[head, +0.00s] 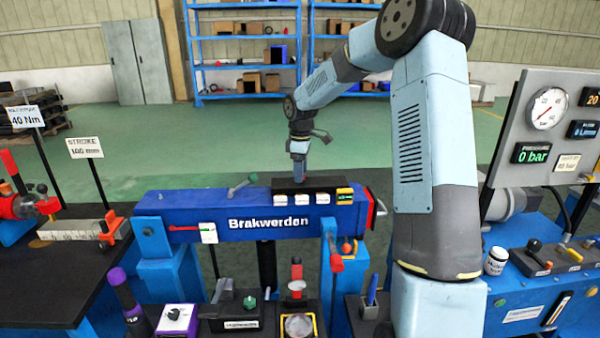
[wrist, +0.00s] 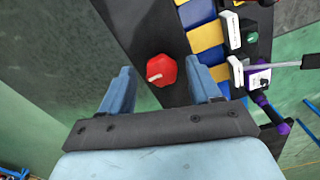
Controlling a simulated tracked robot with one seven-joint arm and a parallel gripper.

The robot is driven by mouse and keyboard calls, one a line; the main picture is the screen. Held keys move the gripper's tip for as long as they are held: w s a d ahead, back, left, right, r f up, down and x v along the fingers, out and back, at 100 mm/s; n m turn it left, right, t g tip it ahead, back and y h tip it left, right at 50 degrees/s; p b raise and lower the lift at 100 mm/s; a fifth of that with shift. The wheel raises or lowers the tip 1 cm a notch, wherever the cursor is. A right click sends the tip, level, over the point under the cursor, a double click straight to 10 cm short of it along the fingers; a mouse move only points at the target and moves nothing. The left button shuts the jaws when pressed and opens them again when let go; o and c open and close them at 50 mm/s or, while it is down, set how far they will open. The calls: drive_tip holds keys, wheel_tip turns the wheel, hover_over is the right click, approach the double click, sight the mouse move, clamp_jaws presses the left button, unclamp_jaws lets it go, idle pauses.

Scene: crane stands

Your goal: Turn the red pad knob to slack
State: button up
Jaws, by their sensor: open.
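The red knob (wrist: 163,68) shows in the wrist view on a black panel, with a pale pointer mark towards its lower left. My gripper (wrist: 159,66) is open, its two pale blue fingers apart on the left and right of the knob, with visible gaps. How far above the knob the fingertips are, I cannot tell. In the head view my gripper (head: 299,168) points down over the black box (head: 287,187) on top of the blue beam (head: 180,213). The red knob is not clearly visible there.
The black box carries white and yellow labels on its front. A red-handled lever (head: 335,262) hangs at the beam's right. A gauge panel (head: 560,125) stands at right.

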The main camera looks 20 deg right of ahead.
drive_tip(key=shift+f, duration=0.35)
drive_tip(key=c, duration=1)
drive_tip(key=shift+r+m, duration=0.1)
drive_tip(key=shift+m, duration=2.4)
drive_tip(key=shift+c, duration=0.2)
drive_tip(key=o, duration=1)
drive_tip(key=shift+s, duration=0.1)
drive_tip(key=shift+o, duration=0.2)
